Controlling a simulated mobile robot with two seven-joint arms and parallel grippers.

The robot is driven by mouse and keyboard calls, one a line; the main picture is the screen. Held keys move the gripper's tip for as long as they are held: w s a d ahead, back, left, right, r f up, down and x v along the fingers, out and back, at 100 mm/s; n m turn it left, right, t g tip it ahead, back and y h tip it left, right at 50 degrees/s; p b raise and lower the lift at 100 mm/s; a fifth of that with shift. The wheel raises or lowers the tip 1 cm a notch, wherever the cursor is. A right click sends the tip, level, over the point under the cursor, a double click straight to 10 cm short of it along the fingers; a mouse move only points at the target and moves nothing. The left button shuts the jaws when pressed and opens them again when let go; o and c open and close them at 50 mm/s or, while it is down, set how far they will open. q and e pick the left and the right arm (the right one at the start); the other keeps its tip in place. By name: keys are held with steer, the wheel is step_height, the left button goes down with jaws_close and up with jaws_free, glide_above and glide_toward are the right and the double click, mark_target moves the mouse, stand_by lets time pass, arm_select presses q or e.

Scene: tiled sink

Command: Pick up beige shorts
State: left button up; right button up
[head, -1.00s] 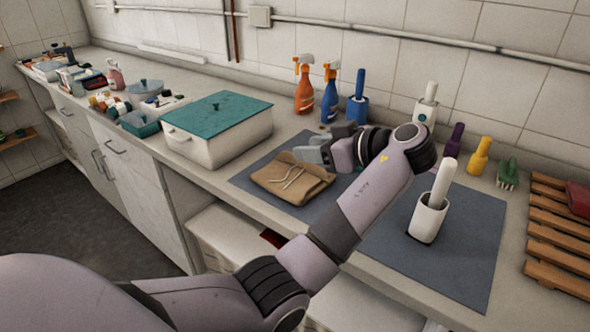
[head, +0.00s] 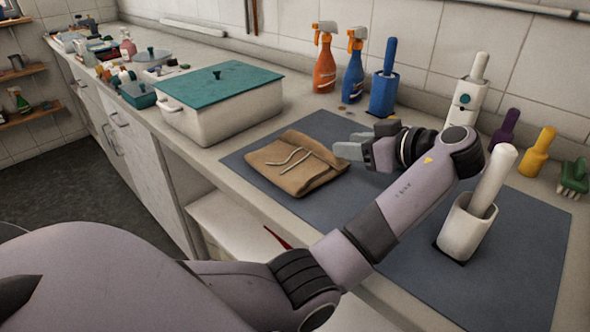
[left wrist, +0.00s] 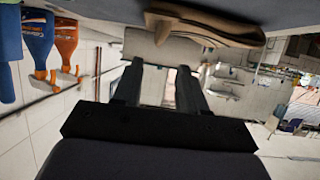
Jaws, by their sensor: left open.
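The beige shorts (head: 297,163) lie folded flat on the grey mat, with a light drawstring on top. They also show at the top of the left wrist view (left wrist: 205,28), which is upside down. My left gripper (head: 352,144) is open and empty, just beyond the shorts' right corner and seemingly above the mat. Its two fingers (left wrist: 158,88) stand apart in the left wrist view with nothing between them. The shorts lie off to the side of the fingers there. My right gripper is not in view.
The grey mat (head: 400,250) has a white brush holder (head: 467,228) near my left forearm. A white box with a teal lid (head: 220,105) stands left of the shorts. Orange (head: 325,65) and blue (head: 352,70) spray bottles and a blue brush holder (head: 384,92) stand behind, along the wall.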

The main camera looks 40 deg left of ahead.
mark_target(325, 145)
arm_select(q)
steer(key=p+x, duration=0.1)
steer(key=x, duration=0.6)
steer(key=shift+w+a+f+p, duration=0.1)
steer(key=shift+f+p, duration=0.05)
steer(key=shift+p, duration=0.15)
jaws_close()
